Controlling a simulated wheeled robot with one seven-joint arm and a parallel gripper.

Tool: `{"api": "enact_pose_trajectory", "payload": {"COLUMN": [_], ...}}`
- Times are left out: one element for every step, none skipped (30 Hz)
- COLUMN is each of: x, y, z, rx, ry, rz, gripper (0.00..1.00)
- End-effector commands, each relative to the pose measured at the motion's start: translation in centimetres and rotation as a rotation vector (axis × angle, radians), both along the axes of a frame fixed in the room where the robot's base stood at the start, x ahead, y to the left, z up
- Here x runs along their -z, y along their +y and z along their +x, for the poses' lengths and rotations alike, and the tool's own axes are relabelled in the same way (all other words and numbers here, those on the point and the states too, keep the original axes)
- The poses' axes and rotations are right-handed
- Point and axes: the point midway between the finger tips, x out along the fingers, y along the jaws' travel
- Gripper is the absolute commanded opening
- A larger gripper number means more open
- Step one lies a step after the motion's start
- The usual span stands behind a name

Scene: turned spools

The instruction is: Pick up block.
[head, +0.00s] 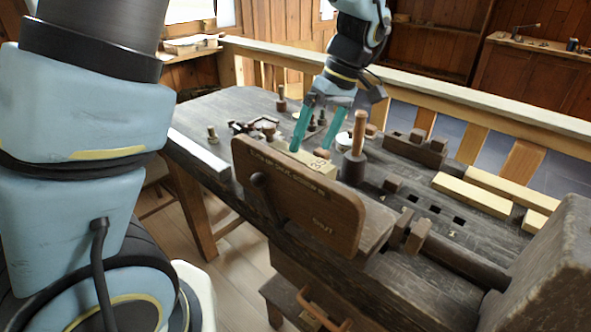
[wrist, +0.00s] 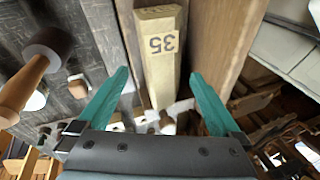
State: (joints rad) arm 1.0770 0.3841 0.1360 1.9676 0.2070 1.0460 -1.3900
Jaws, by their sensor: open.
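The block (head: 318,165) is a pale wooden piece marked "35". It lies on the dark workbench (head: 400,270), just behind the upright wooden vise board (head: 300,205), which hides its lower part in the head view. In the wrist view the block (wrist: 160,55) runs lengthwise between the two teal fingers. My gripper (head: 311,148) is open and points down at the block. In the wrist view my gripper (wrist: 160,76) has a finger on either side of it, with visible gaps. I cannot tell how far down the fingertips reach.
A mallet (head: 354,165) stands handle-up close to the right of the block; it also shows in the wrist view (wrist: 45,50). Small tools lie behind the block. A dark holder (head: 413,149) and pale boards (head: 473,194) lie further right.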

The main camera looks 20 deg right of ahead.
Motion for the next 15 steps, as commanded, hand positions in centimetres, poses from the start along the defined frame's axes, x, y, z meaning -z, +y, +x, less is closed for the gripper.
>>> {"api": "enact_pose_trajectory", "payload": {"x": [0.5, 0.8, 1.1, 1.3, 1.5, 1.7, 1.8, 2.0, 2.3, 2.6, 3.0, 3.5, 3.9, 4.4, 5.0], "y": [0.3, 0.4, 0.5, 0.5, 0.6, 0.7, 0.8, 0.9, 1.2, 1.4, 1.7, 1.9, 2.2, 2.3, 2.4], "z": [0.0, 0.0, 0.1, 0.1, 0.1, 0.1, 0.2, 0.2, 0.4, 0.5, 0.6, 0.7, 0.9, 0.9, 0.9], "rx": [-0.001, -0.001, -0.001, 0.0, 0.0, -0.001, -0.002, -0.002, -0.003, -0.003, -0.003, -0.002, -0.001, -0.001, 0.0], "ry": [0.002, 0.001, 0.001, 0.001, 0.001, 0.001, 0.001, 0.001, 0.002, 0.002, 0.004, 0.003, 0.003, 0.003, 0.003], "rz": [0.003, 0.002, 0.002, 0.001, 0.001, 0.002, 0.002, 0.002, 0.002, 0.003, 0.004, 0.004, 0.004, 0.004, 0.003], "gripper": [1.0, 1.0, 1.0, 1.0, 1.0, 1.0, 1.0, 1.0, 1.0, 1.0, 1.0, 1.0, 1.0, 1.0, 1.0]}}
